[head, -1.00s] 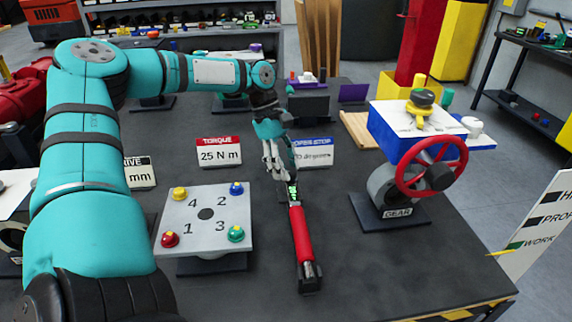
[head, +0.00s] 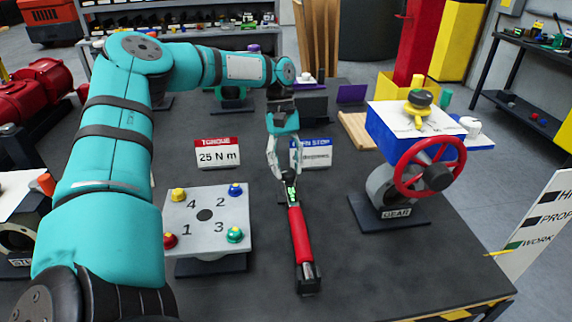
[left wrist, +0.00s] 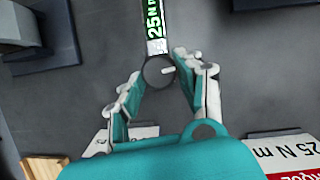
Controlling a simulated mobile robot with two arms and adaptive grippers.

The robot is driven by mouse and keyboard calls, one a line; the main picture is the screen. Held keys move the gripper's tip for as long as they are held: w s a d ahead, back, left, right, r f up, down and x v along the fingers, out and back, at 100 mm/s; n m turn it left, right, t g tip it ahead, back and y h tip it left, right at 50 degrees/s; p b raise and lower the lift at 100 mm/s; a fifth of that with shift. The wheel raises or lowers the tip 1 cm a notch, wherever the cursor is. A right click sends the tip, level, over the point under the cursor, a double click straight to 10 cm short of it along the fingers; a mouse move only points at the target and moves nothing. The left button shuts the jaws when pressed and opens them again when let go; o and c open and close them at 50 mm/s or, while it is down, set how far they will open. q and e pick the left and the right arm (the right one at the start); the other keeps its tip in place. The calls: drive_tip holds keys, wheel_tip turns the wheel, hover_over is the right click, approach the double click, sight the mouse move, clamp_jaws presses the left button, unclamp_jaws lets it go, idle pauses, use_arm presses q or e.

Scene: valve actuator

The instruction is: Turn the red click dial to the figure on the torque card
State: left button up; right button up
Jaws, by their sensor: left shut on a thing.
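A torque wrench (head: 301,235) with a red handle lies on the table, its handle toward me. Its small display (left wrist: 153,20) shows green figures that read 25 N, with the rest cut off in the left wrist view. At its far end is a dark round head (left wrist: 159,71) with a light pin. My left gripper (head: 287,176) points down over that end, its fingers (left wrist: 162,75) closed in on both sides of the head. The torque card (head: 217,154) stands left of the gripper and reads 25 N m. I cannot make out a separate red dial. My right gripper is not in view.
A light plate (head: 207,245) with numbered coloured knobs stands left of the wrench. A gear unit with a red handwheel (head: 401,180) stands at the right. A blue-topped card (head: 317,155) is just behind my left gripper. The table is clear between wrench and gear unit.

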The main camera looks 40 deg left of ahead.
use_arm(q)
drive_tip(key=shift+m, duration=0.6)
drive_tip(key=o, duration=1.2)
drive_tip(key=shift+y, duration=0.3)
drive_tip(key=shift+c, duration=0.2)
drive_tip(key=v, duration=1.2)
drive_tip(key=shift+w, duration=0.25)
drive_tip(key=shift+f, duration=0.1)
